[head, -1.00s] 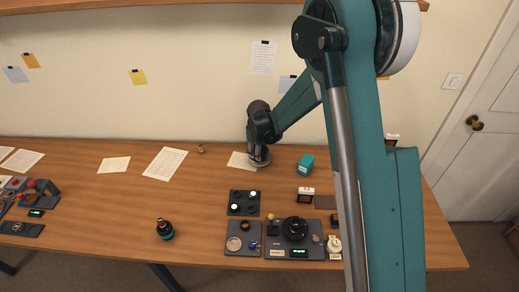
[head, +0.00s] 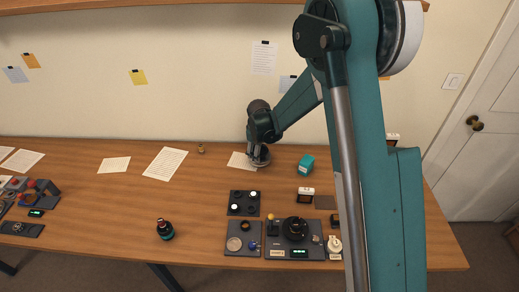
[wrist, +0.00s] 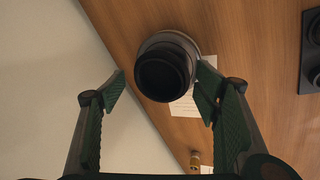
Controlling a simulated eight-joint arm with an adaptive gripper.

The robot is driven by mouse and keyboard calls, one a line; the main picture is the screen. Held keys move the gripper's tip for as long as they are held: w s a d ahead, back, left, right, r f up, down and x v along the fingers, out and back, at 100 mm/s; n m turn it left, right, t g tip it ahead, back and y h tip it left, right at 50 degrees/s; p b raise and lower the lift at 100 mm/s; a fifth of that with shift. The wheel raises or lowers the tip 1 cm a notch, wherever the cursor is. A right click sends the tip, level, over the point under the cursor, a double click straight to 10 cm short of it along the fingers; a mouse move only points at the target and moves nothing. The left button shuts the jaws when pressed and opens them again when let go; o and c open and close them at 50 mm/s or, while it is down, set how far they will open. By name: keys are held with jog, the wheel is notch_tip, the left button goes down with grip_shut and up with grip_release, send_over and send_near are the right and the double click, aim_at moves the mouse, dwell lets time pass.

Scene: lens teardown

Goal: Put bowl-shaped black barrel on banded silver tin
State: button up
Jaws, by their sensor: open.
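The bowl-shaped black barrel (wrist: 162,79) shows in the wrist view as a dark round opening between my fingers. A grey, silver-looking round body, taken as the banded silver tin (wrist: 181,42), shows directly behind it; the barrel appears to rest on it, but its bands cannot be made out. My gripper (wrist: 162,90) is open, with one finger on each side of the barrel and gaps visible. In the head view my gripper (head: 258,153) points down over the silver tin (head: 260,162) near the back of the table; the barrel is mostly hidden there.
A paper sheet (head: 237,160) lies beside the tin. A four-well dark tray (head: 244,203) and a parts tray (head: 311,252) lie nearer the front. A dark bottle (head: 165,230) stands front left.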

jog(key=v, duration=1.1)
jog(key=shift+s+r+p, duration=0.15)
jog(key=shift+r+p, duration=0.1)
jog(key=shift+p, duration=0.15)
dwell(0.3)
jog(key=s+d+r+m+t, duration=0.1)
jog(key=s+d+r+m, duration=0.5)
jog(key=s+d+r, duration=1.1)
jog(key=s+d+m+t, duration=0.1)
jog(key=s+d+m, duration=0.2)
jog(key=s, duration=0.9)
jog(key=s+d+r+m+t, duration=0.1)
jog(key=s+d+m, duration=0.3)
jog(key=s, duration=0.9)
jog(key=shift+d+r, duration=0.2)
jog(key=shift+d, duration=0.85)
